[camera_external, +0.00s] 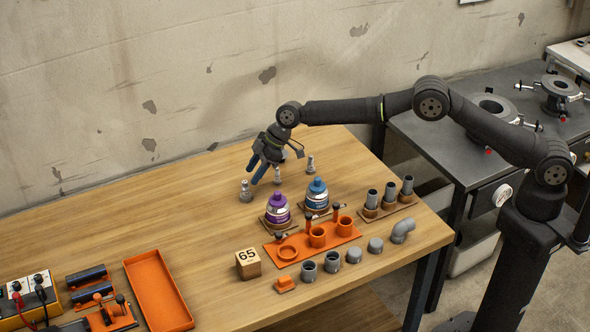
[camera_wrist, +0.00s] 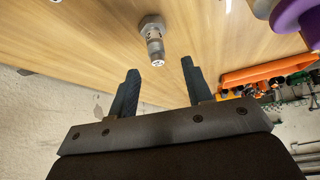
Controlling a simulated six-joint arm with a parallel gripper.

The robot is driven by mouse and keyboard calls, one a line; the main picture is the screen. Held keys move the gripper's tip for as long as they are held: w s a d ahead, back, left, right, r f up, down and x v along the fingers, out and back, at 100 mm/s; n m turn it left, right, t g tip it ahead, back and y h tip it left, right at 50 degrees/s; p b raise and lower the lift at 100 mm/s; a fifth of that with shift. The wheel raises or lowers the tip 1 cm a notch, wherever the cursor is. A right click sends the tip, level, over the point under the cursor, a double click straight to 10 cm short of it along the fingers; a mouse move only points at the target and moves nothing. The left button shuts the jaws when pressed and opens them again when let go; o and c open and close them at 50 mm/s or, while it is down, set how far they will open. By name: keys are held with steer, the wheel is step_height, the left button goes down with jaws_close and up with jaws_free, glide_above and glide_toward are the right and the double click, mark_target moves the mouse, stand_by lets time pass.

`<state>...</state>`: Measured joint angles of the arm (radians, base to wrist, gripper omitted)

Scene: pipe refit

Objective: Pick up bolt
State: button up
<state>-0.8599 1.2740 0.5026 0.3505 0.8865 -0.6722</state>
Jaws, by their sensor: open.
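Several grey metal bolts stand upright on the wooden table around my gripper in the external view: one at the left (camera_external: 245,191), one in the middle (camera_external: 277,176) and one at the right (camera_external: 311,164). My gripper (camera_external: 256,174) is above the table among them, its fingers pointing down and left. In the wrist view, one bolt (camera_wrist: 153,42) with a wide hexagonal base lies just beyond and between the two open fingers of my gripper (camera_wrist: 160,67). The fingers are apart and empty. I cannot tell which of the standing bolts this one is.
A purple bottle (camera_external: 278,210) and a blue bottle (camera_external: 317,194) stand close in front of the bolts. An orange fixture (camera_external: 290,253), grey pipe pieces (camera_external: 309,271) and a "65" block (camera_external: 248,264) are nearer. An orange tray (camera_external: 158,290) is at left. The table's left-rear area is clear.

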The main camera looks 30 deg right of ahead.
mark_target(246, 182)
steer(key=shift+w+x, duration=0.1)
steer(key=shift+x, duration=1)
steer(key=shift+w+x, duration=0.15)
steer(key=shift+x, duration=0.95)
steer(key=shift+r, duration=0.1)
jaws_close()
